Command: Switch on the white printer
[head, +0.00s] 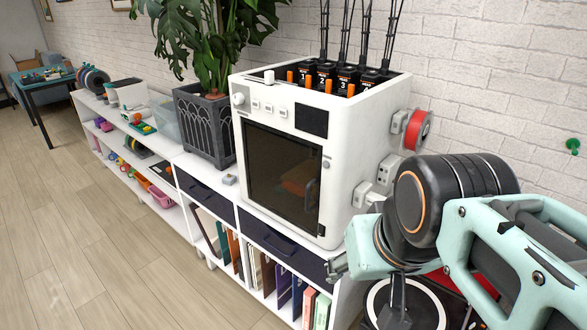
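The white printer (355,140) stands on the white shelf unit in the middle of the head view. Its front has a dark window door (283,175), a round knob (239,99), a row of small buttons (268,108) and a dark display (311,120). A small white raised piece (262,77) is on its top front edge. White boxes, one like a socket (385,170), are on its right side. My gripper (338,266) is at the lower right, in front of the printer's lower right corner. Its fingers are small and partly hidden, so their opening is unclear.
A potted plant (204,125) stands left of the printer. A red spool (418,130) is on its right side, and black cartridges (345,79) are on top. Drawers (285,248) and books are below. The wooden floor (100,230) at the left is clear.

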